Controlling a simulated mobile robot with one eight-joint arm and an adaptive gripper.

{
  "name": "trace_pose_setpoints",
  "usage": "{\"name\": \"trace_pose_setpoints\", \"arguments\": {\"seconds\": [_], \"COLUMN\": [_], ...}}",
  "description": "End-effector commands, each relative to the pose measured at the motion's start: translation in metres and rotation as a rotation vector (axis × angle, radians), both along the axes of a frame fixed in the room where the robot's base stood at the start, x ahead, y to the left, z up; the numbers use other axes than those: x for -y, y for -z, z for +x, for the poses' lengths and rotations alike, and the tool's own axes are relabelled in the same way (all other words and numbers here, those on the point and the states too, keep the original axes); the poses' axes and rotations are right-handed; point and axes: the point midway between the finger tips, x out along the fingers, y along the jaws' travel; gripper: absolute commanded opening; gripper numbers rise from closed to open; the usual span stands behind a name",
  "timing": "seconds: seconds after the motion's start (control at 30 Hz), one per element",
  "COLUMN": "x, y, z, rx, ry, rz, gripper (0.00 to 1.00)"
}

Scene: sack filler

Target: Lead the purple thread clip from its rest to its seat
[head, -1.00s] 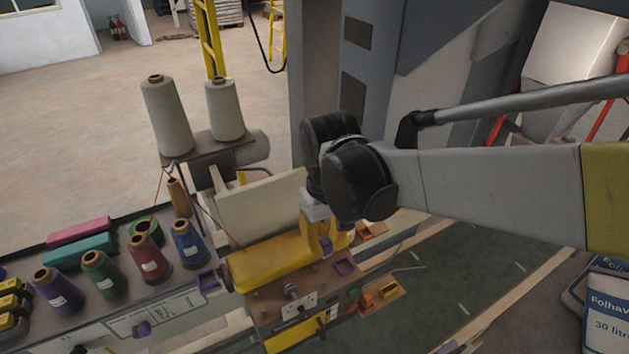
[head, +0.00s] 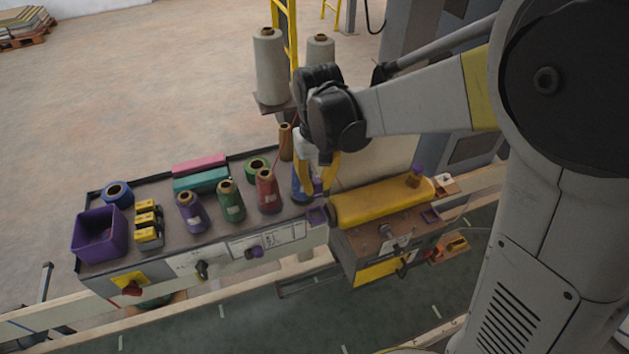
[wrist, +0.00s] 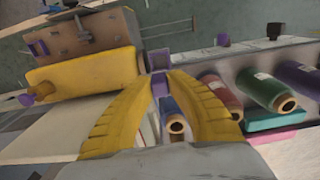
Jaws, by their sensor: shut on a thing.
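My gripper (head: 317,190) has its yellow fingers pointing down beside the blue thread cone, at the left end of the yellow-topped machine head (head: 375,203). It is shut on a small purple piece, which looks like the purple thread clip (head: 318,186); the fingers partly hide it. In the wrist view the clip (wrist: 159,88) shows between the fingertips. A purple square holder (head: 317,215) is just below the fingertips; whether the clip touches it I cannot tell. A similar purple holder (head: 430,216) is on the machine head's right front. I cannot tell which is rest or seat.
Blue (head: 300,182), red (head: 267,192), green (head: 230,201) and purple (head: 192,213) cones stand on the bench to the left. A brown post with a purple top (head: 416,174) rises from the yellow cover. A purple bin (head: 100,234) is at far left.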

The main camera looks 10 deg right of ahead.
Motion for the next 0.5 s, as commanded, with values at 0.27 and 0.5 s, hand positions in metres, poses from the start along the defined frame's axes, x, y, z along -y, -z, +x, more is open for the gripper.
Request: {"name": "trace_pose_setpoints", "arguments": {"seconds": [0.27,0.5], "x": [0.000,0.000], "y": [0.025,0.049], "z": [0.000,0.000], "rx": [0.000,0.000], "ry": [-0.001,-0.001], "rz": [0.000,0.000], "gripper": [0.00,0.00]}}
